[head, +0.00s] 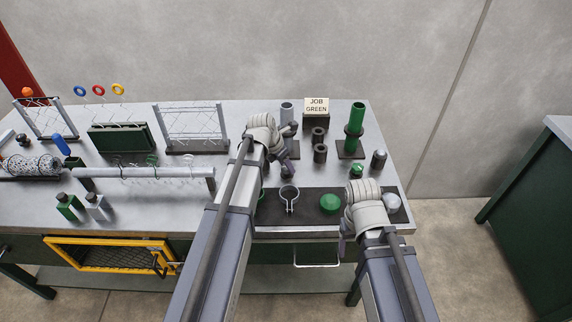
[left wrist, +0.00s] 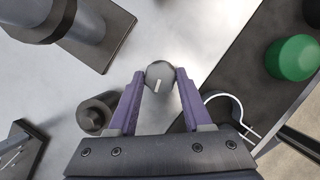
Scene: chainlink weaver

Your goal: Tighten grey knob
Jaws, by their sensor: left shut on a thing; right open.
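In the left wrist view, a round grey knob (left wrist: 159,72) with a white mark on its top sits between the purple fingertips of my left gripper (left wrist: 159,84). The fingers are shut on its sides. In the head view, my left gripper (head: 291,172) is behind the dark mat, and the knob it holds cannot be made out there. My right gripper (head: 343,240) is open at the mat's front edge, mostly hidden by its own wrist. A grey domed piece (head: 379,158) and a green knob (head: 357,171) stand apart at the right.
On the dark mat (head: 268,218) lie a metal ring clamp (head: 289,193), a green dome (head: 330,203) and a grey dome (head: 392,204). Behind stand a green post (head: 357,118), a grey post (head: 287,112), dark spools (head: 320,153) and a "JOB GREEN" sign (head: 316,106). Wire racks (head: 190,125) occupy the left.

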